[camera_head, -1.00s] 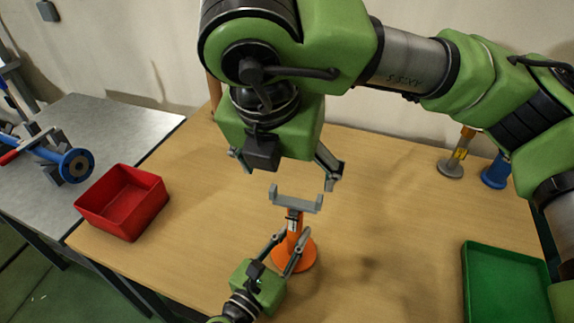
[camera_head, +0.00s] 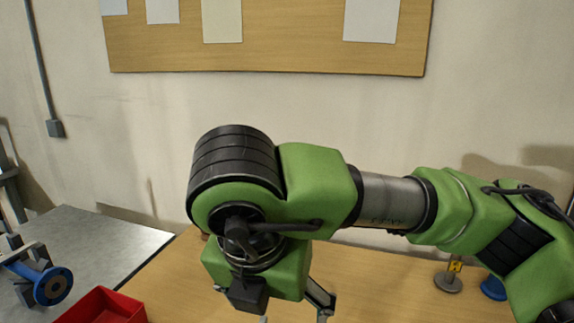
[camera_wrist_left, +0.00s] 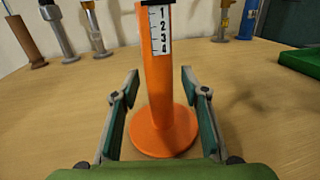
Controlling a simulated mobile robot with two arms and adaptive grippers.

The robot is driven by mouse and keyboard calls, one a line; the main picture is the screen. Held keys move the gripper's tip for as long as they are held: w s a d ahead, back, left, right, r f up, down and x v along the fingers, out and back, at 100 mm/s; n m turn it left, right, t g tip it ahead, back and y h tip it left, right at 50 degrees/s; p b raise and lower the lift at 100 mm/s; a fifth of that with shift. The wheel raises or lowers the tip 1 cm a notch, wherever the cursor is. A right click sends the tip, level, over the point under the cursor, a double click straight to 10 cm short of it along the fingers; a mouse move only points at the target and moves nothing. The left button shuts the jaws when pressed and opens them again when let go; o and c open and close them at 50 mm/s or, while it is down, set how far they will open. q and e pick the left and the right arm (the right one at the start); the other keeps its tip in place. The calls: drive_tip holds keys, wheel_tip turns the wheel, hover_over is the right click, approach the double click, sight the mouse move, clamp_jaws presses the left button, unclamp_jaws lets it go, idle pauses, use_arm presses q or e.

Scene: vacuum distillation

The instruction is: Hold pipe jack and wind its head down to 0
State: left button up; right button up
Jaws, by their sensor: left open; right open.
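The orange pipe jack (camera_wrist_left: 160,100) stands upright on the wooden table in the left wrist view. Its white scale (camera_wrist_left: 160,32) shows the numbers 1 to 4; its head is above the picture. My left gripper (camera_wrist_left: 162,88) is open, with one finger on each side of the orange tube and no visible grip on it. In the head view my right gripper (camera_head: 270,304) hangs open, pointing down, near the lower edge. The jack's body is out of the head view, so I cannot tell how the right gripper stands to its head.
Several other jacks stand behind, including a blue one (camera_wrist_left: 60,35). A green tray (camera_wrist_left: 302,65) is at the right. In the head view a red bin (camera_head: 103,305) is at the lower left, beside a grey table (camera_head: 95,240). The wall is behind.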

use_arm(q)
drive_tip(key=v, duration=1.1)
drive_tip(key=shift+s+a, duration=0.1)
drive_tip(key=shift+s, duration=0.25)
drive_tip(key=o, duration=0.4)
drive_tip(key=shift+o, duration=0.2)
drive_tip(key=shift+s+a+f+b, duration=0.1)
drive_tip(key=shift+s+a+b, duration=0.1)
drive_tip(key=shift+s+b, duration=0.15)
drive_tip(key=shift+b+v, duration=1.25)
drive_tip(key=shift+v, duration=1.8)
drive_tip(key=shift+s+a+r, duration=0.2)
drive_tip(key=shift+s+a, duration=0.05)
drive_tip(key=shift+s, duration=0.2)
drive_tip(key=shift+s+a+r, duration=0.15)
drive_tip(key=shift+s+a, duration=0.1)
drive_tip(key=shift+s, duration=0.25)
